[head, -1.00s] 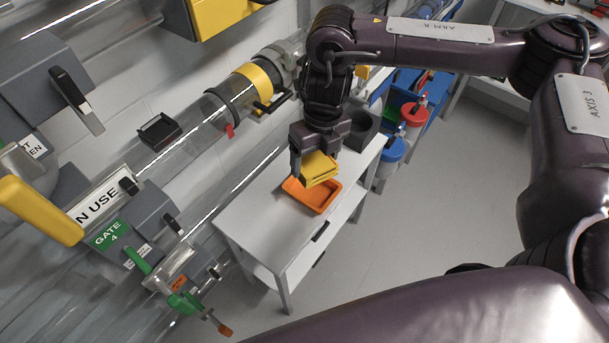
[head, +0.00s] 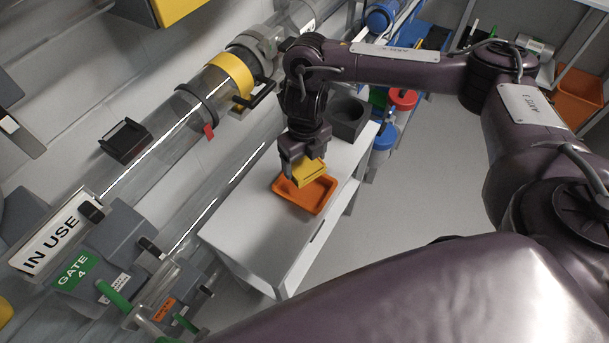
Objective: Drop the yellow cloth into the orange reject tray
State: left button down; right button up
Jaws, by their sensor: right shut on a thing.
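The yellow cloth (head: 309,172) is a folded pad held in my right gripper (head: 303,166), which points down and is shut on it. The orange reject tray (head: 318,204) lies on the white table, directly under the cloth in the head view. The cloth covers the tray's far part, and I cannot tell how large the gap between them is. The tray's visible floor is bare. My left gripper is not in view.
The white table (head: 243,230) has free room left of the tray. A dark grey container (head: 348,117) stands behind the gripper. Clear tubes run along the wall at left, with an IN USE sign (head: 52,243).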

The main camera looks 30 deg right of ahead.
aim_at(305, 163)
jog(key=shift+f, duration=0.65)
notch_tip(305, 163, down, 3)
jog(key=shift+r, duration=0.2)
jog(key=shift+f, duration=0.55)
pick_arm(q)
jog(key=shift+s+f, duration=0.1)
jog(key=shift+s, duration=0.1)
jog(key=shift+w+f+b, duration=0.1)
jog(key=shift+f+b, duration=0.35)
jog(key=shift+b, duration=0.05)
pick_arm(e)
jog(key=shift+f, duration=0.6)
jog(key=o, duration=0.9)
